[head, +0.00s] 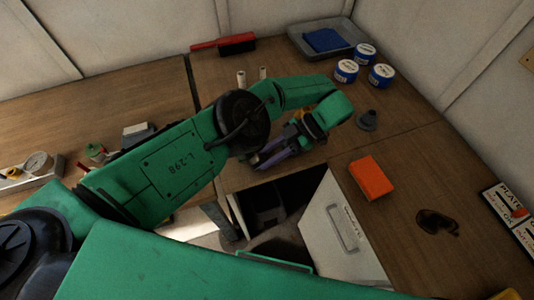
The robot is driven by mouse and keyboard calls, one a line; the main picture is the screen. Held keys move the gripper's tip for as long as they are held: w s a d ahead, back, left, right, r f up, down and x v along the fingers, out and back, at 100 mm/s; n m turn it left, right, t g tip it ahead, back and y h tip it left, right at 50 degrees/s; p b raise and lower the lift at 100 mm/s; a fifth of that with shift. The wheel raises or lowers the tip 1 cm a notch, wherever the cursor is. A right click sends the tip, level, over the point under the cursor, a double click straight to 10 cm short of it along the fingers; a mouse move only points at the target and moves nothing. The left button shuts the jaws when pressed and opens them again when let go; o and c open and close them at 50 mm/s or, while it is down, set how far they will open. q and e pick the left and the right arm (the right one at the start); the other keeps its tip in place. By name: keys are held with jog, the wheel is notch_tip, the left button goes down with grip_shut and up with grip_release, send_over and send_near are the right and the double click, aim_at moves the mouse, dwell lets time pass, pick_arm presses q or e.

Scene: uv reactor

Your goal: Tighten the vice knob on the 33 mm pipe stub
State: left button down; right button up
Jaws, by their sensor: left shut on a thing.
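My left arm reaches in from the left and bends back at the wrist over the table. My left gripper (300,122) is at the vice (275,155), a purple and grey thing near the table's edge, partly covered by my arm. The gripper is shut on what seems to be the vice knob; the fingertips and the knob are mostly hidden by my wrist. I cannot make out the 33 mm pipe stub in the vice. My right gripper is not in view.
A grey tray (310,36) with a blue cloth and a red-handled brush (236,45) lie at the back. An open cabinet door (338,235) is below.

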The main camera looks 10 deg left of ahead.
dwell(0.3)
pick_arm(q)
jog(key=c, duration=0.9)
grip_release()
jog(key=shift+f, duration=0.1)
